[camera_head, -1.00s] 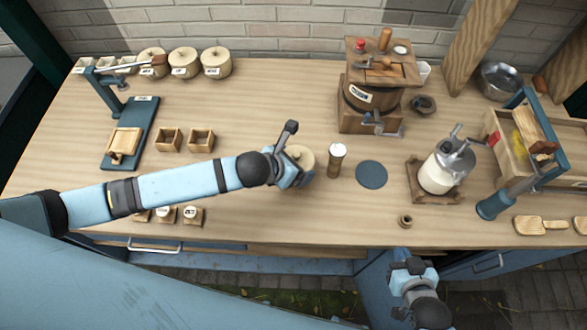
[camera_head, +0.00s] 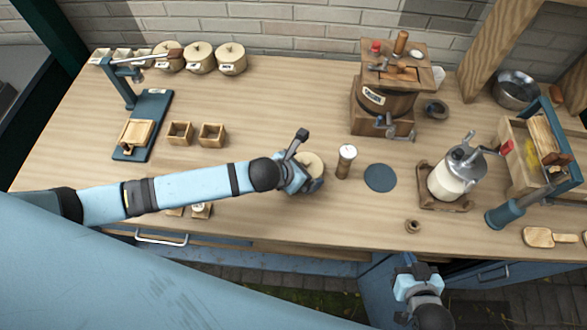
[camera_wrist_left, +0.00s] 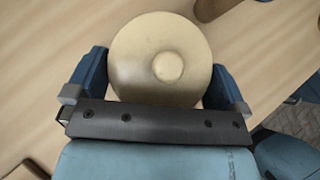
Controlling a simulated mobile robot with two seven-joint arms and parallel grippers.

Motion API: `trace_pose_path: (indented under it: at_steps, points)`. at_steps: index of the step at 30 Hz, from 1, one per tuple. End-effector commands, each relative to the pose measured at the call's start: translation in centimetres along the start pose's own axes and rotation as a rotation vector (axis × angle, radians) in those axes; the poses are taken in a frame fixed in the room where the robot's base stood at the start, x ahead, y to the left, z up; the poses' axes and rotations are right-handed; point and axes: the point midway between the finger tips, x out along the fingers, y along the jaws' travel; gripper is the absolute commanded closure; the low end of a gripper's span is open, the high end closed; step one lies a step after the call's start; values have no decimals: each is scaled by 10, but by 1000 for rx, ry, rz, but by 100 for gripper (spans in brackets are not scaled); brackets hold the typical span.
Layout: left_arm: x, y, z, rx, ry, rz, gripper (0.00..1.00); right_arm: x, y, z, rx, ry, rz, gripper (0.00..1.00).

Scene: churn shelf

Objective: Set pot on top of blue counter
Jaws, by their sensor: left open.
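The pot, round and cream with a knobbed lid, shows in the left wrist view (camera_wrist_left: 150,45) between the two blue fingers of my left gripper (camera_wrist_left: 160,82). There is a small gap at the right finger; contact on the left is unclear. In the head view the pot (camera_head: 314,164) is partly hidden by my left gripper (camera_head: 298,172), which is open. A flat blue disc (camera_head: 380,178), the likely blue counter, lies bare on the wooden table to the right of the pot. My right gripper (camera_head: 405,265) is low at the table's front edge, away from the pot; its opening is unclear.
A cylindrical shaker (camera_head: 346,161) stands between pot and disc. A milk can (camera_head: 456,176) on a wooden base stands right of the disc. A wooden churn (camera_head: 385,95) stands behind. A small ring (camera_head: 412,226) lies in front. Several lidded pots (camera_head: 231,60) stand at the back left.

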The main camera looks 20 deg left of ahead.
Motion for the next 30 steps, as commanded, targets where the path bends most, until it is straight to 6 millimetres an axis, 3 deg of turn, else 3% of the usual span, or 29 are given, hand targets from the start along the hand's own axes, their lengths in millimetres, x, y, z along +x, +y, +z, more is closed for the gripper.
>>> trace_pose_path:
  at_steps: [15,21,30]
  points:
    - [-98,1,-1,2,0,1,0,4,-1,5,1,0,-2,100]
    - [-115,1,0,1,0,1,0,4,-1,5,1,0,-3,100]
    - [-117,0,0,0,0,1,0,4,-2,5,1,0,-4,100]
